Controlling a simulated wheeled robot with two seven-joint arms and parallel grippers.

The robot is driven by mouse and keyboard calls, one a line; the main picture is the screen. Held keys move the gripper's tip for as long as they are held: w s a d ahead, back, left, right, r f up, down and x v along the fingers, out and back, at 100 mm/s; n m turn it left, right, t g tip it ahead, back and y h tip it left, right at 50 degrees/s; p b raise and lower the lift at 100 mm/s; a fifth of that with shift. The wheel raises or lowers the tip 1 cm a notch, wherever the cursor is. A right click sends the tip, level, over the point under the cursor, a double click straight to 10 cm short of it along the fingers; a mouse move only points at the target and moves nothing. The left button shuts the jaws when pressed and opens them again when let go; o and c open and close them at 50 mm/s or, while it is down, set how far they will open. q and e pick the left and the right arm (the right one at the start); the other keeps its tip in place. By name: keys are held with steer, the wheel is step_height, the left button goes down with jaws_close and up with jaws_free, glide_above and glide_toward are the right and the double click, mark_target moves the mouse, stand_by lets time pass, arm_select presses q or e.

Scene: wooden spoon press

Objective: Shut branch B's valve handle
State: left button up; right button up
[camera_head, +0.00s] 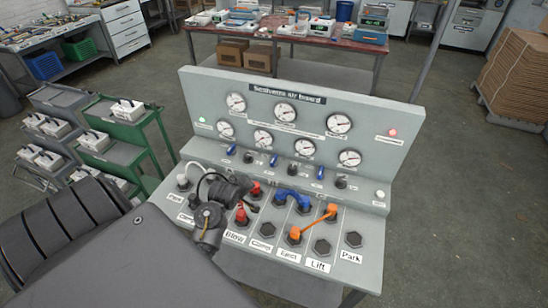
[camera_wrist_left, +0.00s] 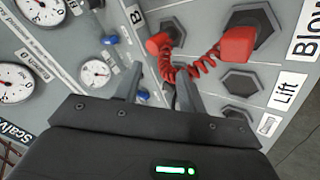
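The grey air board (camera_head: 215,88) carries a row of small blue valve handles (camera_head: 273,160) below its gauges; letters beside them are too small to read in the head view. Another blue handle (camera_wrist_left: 143,95) is partly behind a finger. My left gripper (camera_head: 238,184) is over the board's lower panel, at its left half. Its fingers (camera_wrist_left: 158,84) are apart with nothing clearly between them. I cannot tell which handle is branch B's. My right gripper is out of view.
A red coiled hose (camera_wrist_left: 190,68) with red plugs lies just beyond my left fingers. A blue hose (camera_head: 291,194) and an orange hose (camera_head: 312,224) sit on the panel to the right. A green cart (camera_head: 126,128) stands left; a red-topped bench (camera_head: 300,38) stands behind.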

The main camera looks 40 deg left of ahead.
arm_select(q)
steer(key=w+a+n+t, duration=0.1)
steer(key=w+a+n, duration=0.4)
steer(key=n, duration=0.3)
steer(key=n+t+y, duration=0.1)
steer(key=n+t, duration=0.3)
steer(key=n, duration=1.2)
glide_toward(273, 159)
steer(key=x, duration=0.3)
steer(key=shift+d+f+b, duration=0.1)
steer(key=shift+d+b, duration=0.1)
steer(key=shift+b, duration=0.1)
steer(key=b+x, duration=0.6)
steer(key=b, duration=0.1)
steer(key=shift+f, duration=0.2)
steer(key=shift+w+a+f+b, duration=0.1)
steer(key=shift+w+a+b, duration=0.3)
steer(key=shift+w+b, duration=0.55)
steer(key=shift+s, duration=0.15)
steer(key=shift+c, duration=0.3)
jaws_close()
